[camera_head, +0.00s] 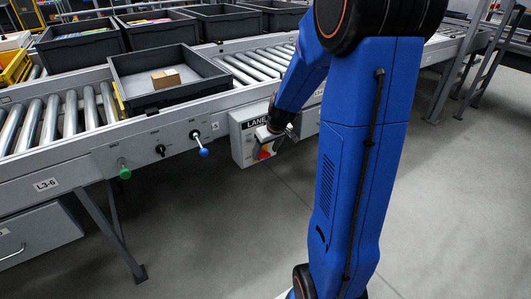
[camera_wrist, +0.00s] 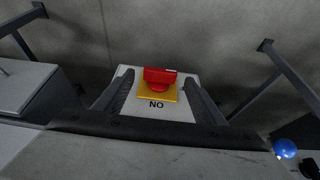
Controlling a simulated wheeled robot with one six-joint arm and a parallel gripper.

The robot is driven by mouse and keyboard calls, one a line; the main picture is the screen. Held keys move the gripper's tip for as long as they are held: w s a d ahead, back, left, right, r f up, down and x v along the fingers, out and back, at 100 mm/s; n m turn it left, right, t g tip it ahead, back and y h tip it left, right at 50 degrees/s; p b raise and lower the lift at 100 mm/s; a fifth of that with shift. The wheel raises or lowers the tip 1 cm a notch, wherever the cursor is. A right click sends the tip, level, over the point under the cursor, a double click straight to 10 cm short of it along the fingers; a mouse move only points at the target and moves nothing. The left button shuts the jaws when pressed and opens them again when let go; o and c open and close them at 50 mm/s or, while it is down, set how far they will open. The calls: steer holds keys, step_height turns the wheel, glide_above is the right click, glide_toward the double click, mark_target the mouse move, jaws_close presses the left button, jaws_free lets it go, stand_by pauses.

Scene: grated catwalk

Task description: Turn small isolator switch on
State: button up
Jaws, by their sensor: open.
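The isolator switch is a red rotary handle (camera_wrist: 158,77) on a yellow square plate (camera_wrist: 152,94), on the face of a light grey box (camera_head: 240,146). In the wrist view its bar lies roughly crosswise, and lettering that appears as "NO" sits just below the plate. In the head view the red and yellow switch (camera_head: 264,153) is partly hidden by my gripper (camera_head: 278,134). My gripper (camera_wrist: 159,75) is open, with one finger on each side of the handle in the wrist view. I see gaps between the fingers and the handle; contact is not visible.
A blue-tipped lever (camera_head: 203,152), a black knob (camera_head: 160,150) and a green knob (camera_head: 125,172) sit on the conveyor side (camera_head: 70,170), left of the box. A black tray (camera_head: 150,98) holds a small cardboard box (camera_head: 166,79). Open floor lies in front.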

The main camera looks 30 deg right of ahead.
steer(key=shift+w+f, duration=0.25)
steer(key=shift+f, duration=0.45)
steer(key=c, duration=1.1)
steer(key=shift+o, duration=0.2)
